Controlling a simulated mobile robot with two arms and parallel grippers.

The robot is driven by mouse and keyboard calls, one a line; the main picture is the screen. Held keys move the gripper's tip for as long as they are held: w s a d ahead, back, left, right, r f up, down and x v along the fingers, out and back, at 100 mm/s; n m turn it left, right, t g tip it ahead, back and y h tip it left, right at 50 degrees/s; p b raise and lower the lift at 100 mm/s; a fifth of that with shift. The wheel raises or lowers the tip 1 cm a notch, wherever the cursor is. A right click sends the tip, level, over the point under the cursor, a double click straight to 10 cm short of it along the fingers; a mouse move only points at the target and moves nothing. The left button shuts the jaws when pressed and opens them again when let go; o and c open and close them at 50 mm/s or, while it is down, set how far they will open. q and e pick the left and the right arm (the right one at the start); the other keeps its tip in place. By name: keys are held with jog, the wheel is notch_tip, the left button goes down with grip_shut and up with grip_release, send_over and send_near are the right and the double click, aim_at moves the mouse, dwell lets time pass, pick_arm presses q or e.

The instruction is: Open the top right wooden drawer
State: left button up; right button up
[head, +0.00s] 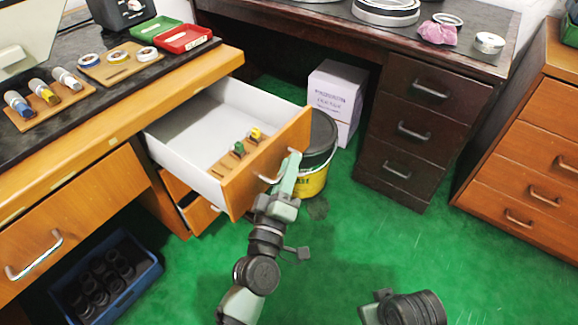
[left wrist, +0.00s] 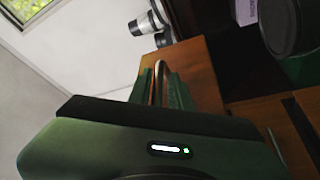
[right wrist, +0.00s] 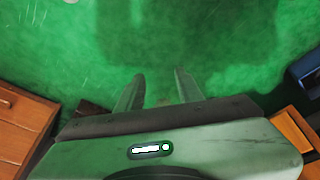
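The top right wooden drawer (head: 268,165) of the light wooden desk is pulled far out, showing its white inside. A wooden block with a green and a yellow piece sits in it near the front. My left gripper (head: 288,168) is at the drawer's front. In the left wrist view its fingers (left wrist: 162,88) lie on both sides of the metal handle (left wrist: 159,75), close against it. My right gripper (right wrist: 158,85) is open and empty above the green floor; only part of the right arm shows at the bottom of the head view.
A black and yellow bucket (head: 316,180) stands just beyond the drawer front. A white box (head: 336,95) is behind it. A dark drawer desk (head: 425,125) and a wooden cabinet (head: 535,150) stand right. A blue crate (head: 145,277) is at lower left. Floor at front is clear.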

pick_arm(q)
jog(key=shift+s, duration=0.1)
jog(key=v, duration=0.7)
jog(key=shift+s, duration=0.3)
pick_arm(e)
jog(key=shift+w+f, duration=0.15)
jog(key=shift+f, duration=0.35)
pick_arm(q)
jog(key=shift+a, duration=0.15)
jog(key=shift+f, duration=0.1)
pick_arm(e)
jog(key=shift+a, duration=0.1)
